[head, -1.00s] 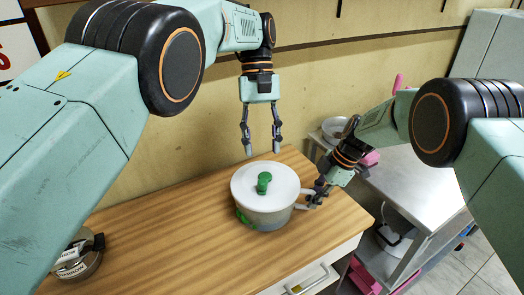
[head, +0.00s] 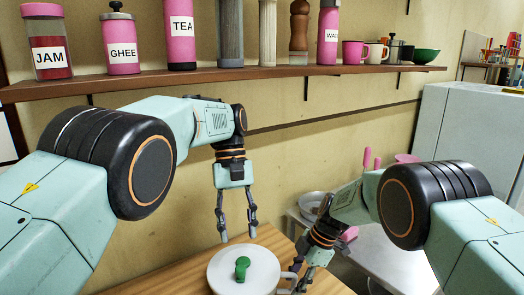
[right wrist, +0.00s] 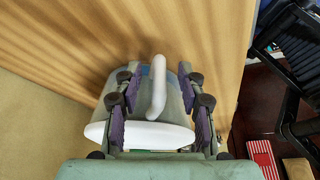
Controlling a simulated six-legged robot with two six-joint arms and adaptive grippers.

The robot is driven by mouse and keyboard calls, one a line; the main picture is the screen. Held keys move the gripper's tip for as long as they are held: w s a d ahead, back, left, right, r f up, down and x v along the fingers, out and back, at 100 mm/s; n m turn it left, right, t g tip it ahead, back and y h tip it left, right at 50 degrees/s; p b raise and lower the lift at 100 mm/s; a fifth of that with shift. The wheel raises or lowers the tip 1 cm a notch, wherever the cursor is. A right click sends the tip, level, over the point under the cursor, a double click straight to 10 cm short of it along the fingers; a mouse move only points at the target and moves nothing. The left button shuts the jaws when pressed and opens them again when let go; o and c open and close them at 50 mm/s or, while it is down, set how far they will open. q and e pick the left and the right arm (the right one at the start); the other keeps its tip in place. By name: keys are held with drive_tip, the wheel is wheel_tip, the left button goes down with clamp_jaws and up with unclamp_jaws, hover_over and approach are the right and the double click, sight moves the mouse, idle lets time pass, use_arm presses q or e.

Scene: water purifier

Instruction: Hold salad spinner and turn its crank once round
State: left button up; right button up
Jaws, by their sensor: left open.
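The salad spinner has a round white lid (head: 222,268) with a green crank knob (head: 242,266) on top. In the head view its body is mostly cut off by the bottom edge. My left gripper (head: 237,238) is open, pointing down, just above and behind the knob, apart from it. My right gripper (head: 293,287) is at the spinner's right side, by its handle. In the right wrist view the white handle (right wrist: 157,88) stands between the spread fingers of my right gripper (right wrist: 159,100), with gaps on both sides.
The spinner stands on a wooden counter (head: 180,274). A metal table (head: 372,245) with a bowl (head: 312,203) is at the right. The counter left of the spinner looks clear.

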drive_tip(key=v, duration=1.2)
